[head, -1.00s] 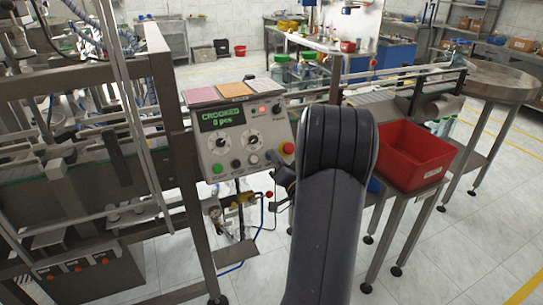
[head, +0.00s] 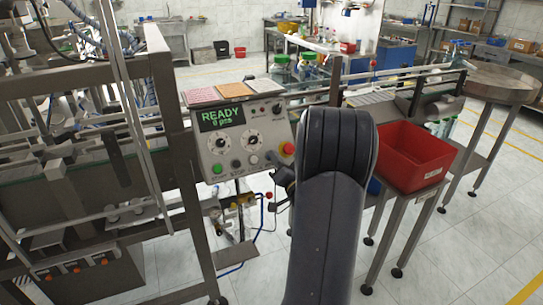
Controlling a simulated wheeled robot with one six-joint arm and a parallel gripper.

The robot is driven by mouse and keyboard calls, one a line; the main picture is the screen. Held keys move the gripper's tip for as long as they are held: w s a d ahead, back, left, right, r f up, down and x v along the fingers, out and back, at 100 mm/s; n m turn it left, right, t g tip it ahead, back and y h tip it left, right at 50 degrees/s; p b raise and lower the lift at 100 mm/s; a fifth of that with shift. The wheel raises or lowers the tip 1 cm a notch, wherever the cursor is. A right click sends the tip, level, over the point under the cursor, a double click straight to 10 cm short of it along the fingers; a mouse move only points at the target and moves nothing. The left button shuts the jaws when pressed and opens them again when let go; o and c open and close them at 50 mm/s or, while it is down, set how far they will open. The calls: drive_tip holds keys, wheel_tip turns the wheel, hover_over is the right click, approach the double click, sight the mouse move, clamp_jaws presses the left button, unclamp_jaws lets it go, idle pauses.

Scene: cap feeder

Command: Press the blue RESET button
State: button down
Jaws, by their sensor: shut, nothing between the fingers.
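The grey control panel (head: 243,140) stands left of my arm, with a lit green display (head: 222,117) reading READY, 0 pcs. Its lower row has a green button (head: 217,168) and small round controls (head: 253,160). I cannot clearly make out a blue RESET button; the lower right of the panel is partly covered by my gripper. My gripper (head: 282,178) is a dark shape at the panel's lower right edge, partly hidden behind my arm. It is shut and empty; whether it touches the panel I cannot tell.
A red emergency knob (head: 287,148) sits on the panel's right side, close above my gripper. A red bin (head: 414,160) stands on a metal stand to the right. A machine frame (head: 170,130) rises at the left. Blue tubing (head: 261,215) hangs below the panel.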

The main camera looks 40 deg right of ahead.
drive_tip(key=shift+s+a+r, duration=0.1)
drive_tip(key=shift+s+r, duration=0.25)
drive_tip(key=shift+s, duration=0.2)
drive_tip(key=shift+r, duration=0.1)
drive_tip(key=s+r, duration=0.1)
drive_tip(key=s+p, duration=0.1)
drive_tip(key=s+a+r, duration=0.1)
drive_tip(key=s, duration=0.1)
drive_tip(key=shift+r+p, duration=0.3)
drive_tip(key=shift+r, duration=0.05)
idle(0.4)
drive_tip(key=shift+w+d+f+p, duration=0.15)
drive_tip(key=shift+w+f+p, duration=0.1)
drive_tip(key=shift+w+p, duration=0.25)
drive_tip(key=shift+w+d+f+p, duration=0.1)
drive_tip(key=shift+w+f+p, duration=0.1)
drive_tip(key=shift+w+p, duration=0.3)
